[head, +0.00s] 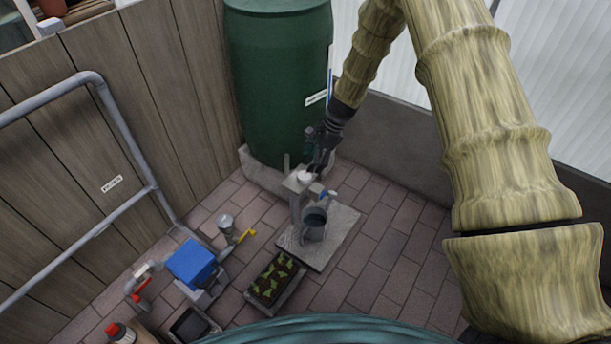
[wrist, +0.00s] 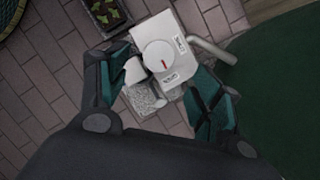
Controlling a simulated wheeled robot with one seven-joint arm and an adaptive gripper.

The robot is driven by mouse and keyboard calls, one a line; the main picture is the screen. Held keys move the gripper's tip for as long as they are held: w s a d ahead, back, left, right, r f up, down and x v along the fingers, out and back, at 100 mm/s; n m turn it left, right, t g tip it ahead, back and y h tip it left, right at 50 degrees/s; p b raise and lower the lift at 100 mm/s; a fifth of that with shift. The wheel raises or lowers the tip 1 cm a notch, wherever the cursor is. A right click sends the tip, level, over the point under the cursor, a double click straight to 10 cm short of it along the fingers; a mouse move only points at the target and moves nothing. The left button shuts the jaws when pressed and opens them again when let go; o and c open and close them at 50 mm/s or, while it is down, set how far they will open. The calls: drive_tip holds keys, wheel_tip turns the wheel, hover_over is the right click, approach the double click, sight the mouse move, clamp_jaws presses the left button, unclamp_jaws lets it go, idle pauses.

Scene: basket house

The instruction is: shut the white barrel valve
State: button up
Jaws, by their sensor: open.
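The white barrel valve (wrist: 155,56) shows in the wrist view as a round white knob with a short red mark, on a pale block with small labels. In the head view its white top (head: 304,177) sits on a stand in front of the green barrel. My gripper (head: 316,163) is just above and behind it there. In the wrist view my gripper (wrist: 163,76) is open, with one finger left of the knob and the other to its lower right. The fingers appear apart from the knob. The label text is too small to read.
The green barrel (head: 280,85) stands close behind. A grey pipe (wrist: 211,48) juts beside the knob. A grey bucket (head: 314,226) stands on a slab below. A seedling tray (head: 270,281), a blue box (head: 193,264) and a yellow lever (head: 246,236) are nearer. Paving at right is clear.

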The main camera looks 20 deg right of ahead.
sight(305, 175)
drive_tip(key=b+x, duration=0.1)
drive_tip(key=x, duration=0.6)
drive_tip(key=shift+f+b, duration=0.15)
drive_tip(key=shift+b, duration=0.15)
drive_tip(key=shift+c, duration=0.4)
drive_tip(key=c, duration=0.9)
